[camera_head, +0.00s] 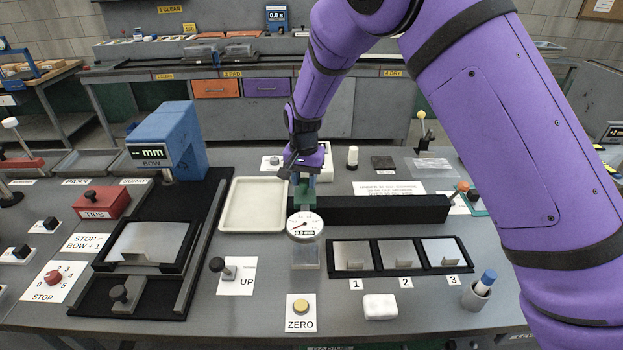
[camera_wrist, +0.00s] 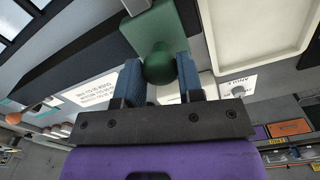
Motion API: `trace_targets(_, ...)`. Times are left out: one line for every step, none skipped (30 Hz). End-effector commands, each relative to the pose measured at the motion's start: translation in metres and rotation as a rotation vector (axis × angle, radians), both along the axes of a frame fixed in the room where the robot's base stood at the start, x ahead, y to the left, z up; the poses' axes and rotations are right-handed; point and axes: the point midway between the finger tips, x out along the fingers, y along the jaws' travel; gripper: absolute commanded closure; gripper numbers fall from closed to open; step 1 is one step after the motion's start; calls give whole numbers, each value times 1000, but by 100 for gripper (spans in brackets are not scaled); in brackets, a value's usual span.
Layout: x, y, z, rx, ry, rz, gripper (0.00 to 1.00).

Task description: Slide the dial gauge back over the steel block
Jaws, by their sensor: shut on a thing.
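The dial gauge (camera_head: 305,226), a round white face with a small readout, hangs from a green carriage (camera_head: 303,201) at the left part of a long black rail (camera_head: 385,209). A pale steel block (camera_head: 306,257) stands on the bench just below the dial in the head view. Whether the gauge's tip is over it or touches it, I cannot tell. My gripper (camera_head: 304,176) is behind the dial, at the carriage. In the wrist view my gripper's blue fingers (camera_wrist: 160,72) are shut on a round green knob (camera_wrist: 159,62) of the carriage.
A white tray (camera_head: 252,226) lies left of the rail. A black frame with three plates (camera_head: 353,255) lies to the right. An UP lever (camera_head: 226,269) is at left.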

Motion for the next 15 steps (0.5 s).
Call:
trace_targets(0,5,1,6,-3,4,100)
trace_targets(0,5,1,6,-3,4,100)
trace_targets(0,5,1,7,-3,4,100)
trace_targets(-1,5,1,7,-3,4,100)
trace_targets(0,6,1,7,-3,4,100)
trace_targets(-1,6,1,7,-3,5,100)
trace_targets(-1,6,1,8,-3,5,100)
trace_targets(-1,6,1,8,-3,5,100)
trace_targets(-1,6,1,8,-3,5,56)
trace_targets(-1,6,1,8,-3,5,49)
trace_targets(-1,6,1,8,-3,5,42)
trace_targets(-1,6,1,7,-3,4,40)
trace_targets(-1,5,1,7,-3,4,40)
trace_targets(0,5,1,7,-3,4,40)
trace_targets(0,5,1,7,-3,4,40)
